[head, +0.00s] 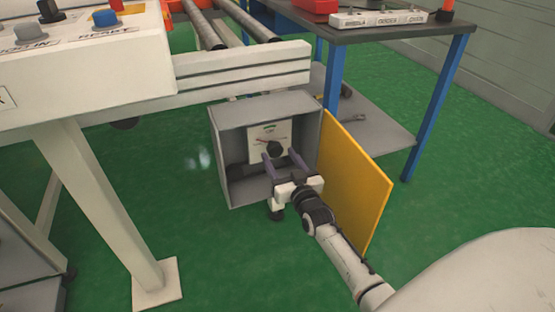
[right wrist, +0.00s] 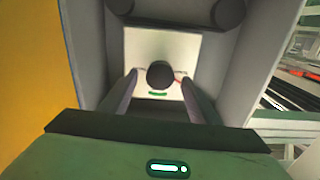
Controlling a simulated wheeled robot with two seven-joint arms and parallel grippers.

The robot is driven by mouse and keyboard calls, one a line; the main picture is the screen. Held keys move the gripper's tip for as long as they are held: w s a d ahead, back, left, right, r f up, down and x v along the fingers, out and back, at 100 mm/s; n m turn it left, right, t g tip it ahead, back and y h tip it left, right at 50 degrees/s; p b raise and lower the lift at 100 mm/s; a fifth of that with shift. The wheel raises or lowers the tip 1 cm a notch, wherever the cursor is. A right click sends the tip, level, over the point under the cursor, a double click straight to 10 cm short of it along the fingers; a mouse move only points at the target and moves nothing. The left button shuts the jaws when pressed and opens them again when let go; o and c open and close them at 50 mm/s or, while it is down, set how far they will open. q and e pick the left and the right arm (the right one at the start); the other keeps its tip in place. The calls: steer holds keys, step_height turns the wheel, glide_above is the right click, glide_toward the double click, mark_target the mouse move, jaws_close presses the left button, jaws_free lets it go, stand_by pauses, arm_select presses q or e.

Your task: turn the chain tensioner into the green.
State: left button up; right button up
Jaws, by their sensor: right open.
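The chain tensioner is a dark round knob (head: 274,148) on a white panel (head: 256,132) inside an open grey box (head: 228,150). A short green mark (head: 268,127) lies on the panel above the knob. In the right wrist view, the knob (right wrist: 160,74) sits in the middle of the panel, the green mark (right wrist: 157,93) shows below it, and a small red pointer (right wrist: 178,81) shows at its right, away from the green. My right gripper (head: 281,157) is open, its two fingers on either side of the knob with gaps visible. My left gripper is not in view.
The box's yellow door (head: 352,178) stands open on the right, beside my right arm. A workbench with blue legs (head: 437,105) stands behind it. A white console (head: 85,65) with buttons is at the left. Green floor (head: 180,190) is clear in front.

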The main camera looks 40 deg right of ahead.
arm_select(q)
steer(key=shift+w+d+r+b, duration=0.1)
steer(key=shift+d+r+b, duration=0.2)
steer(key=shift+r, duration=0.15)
arm_select(e)
steer(key=shift+x, duration=1.2)
steer(key=c, duration=1.1)
steer(key=shift+o, duration=0.2)
